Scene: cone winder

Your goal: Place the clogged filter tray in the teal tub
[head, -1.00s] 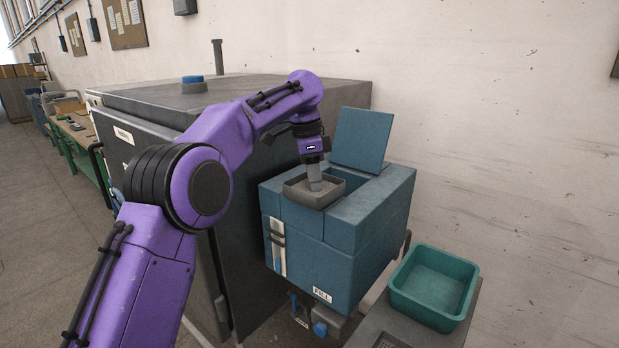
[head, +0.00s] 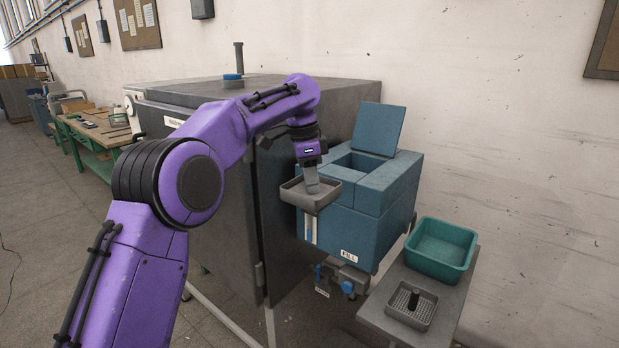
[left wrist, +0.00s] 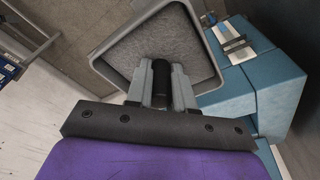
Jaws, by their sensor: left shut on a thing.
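My left gripper (head: 312,186) is shut on the post of the clogged filter tray (head: 308,203), a square grey tray with fuzzy grey matter in it. The tray hangs in the air at the front left of the blue box. In the left wrist view, the tray (left wrist: 160,42) fills the top middle, with the fingers (left wrist: 162,80) on either side of its black post. The teal tub (head: 437,263) stands to the right of the gripper, apart from it, and looks empty. My right gripper is not in view.
The blue box (head: 365,225) has its lid (head: 378,129) up and an open well. A second grey tray (head: 411,308), with a perforated floor and black post, sits on a grey shelf (head: 375,310) in front of the tub. A dark cabinet (head: 222,225) stands behind my arm.

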